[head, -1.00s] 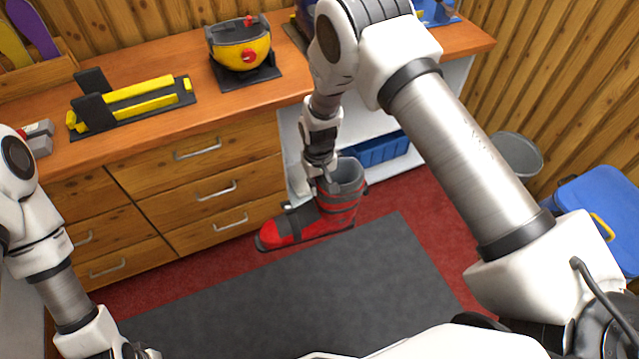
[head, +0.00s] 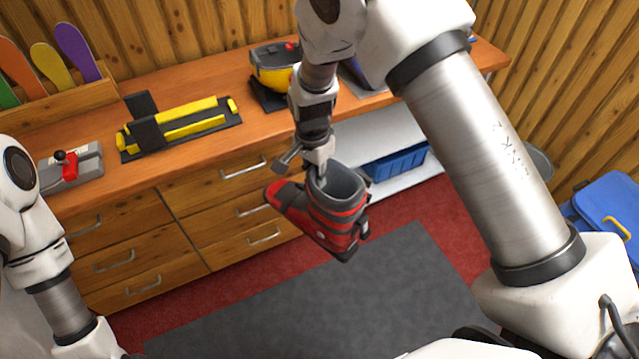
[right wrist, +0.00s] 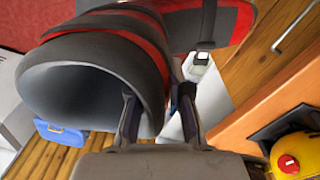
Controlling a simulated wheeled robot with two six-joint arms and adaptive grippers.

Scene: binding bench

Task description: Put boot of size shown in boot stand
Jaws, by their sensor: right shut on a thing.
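A red and black ski boot (head: 332,222) hangs in the air in front of the drawers, above the floor mat. Its toe points left and its open grey cuff faces up. My right gripper (head: 318,172) is shut on the cuff wall. In the right wrist view the boot (right wrist: 95,52) fills the upper left, with the fingers (right wrist: 158,112) on either side of the cuff's edge. No size marking is readable. A black holder with yellow bars (head: 185,122) lies on the bench; I cannot tell if it is the boot stand. My left gripper is out of the picture.
The wooden bench (head: 215,150) holds a grey device with a red lever (head: 72,168) and a yellow and black device (head: 272,68). A blue bin (head: 395,162) sits on the white shelf. The dark mat (head: 290,300) is clear. A blue container (head: 605,215) stands right.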

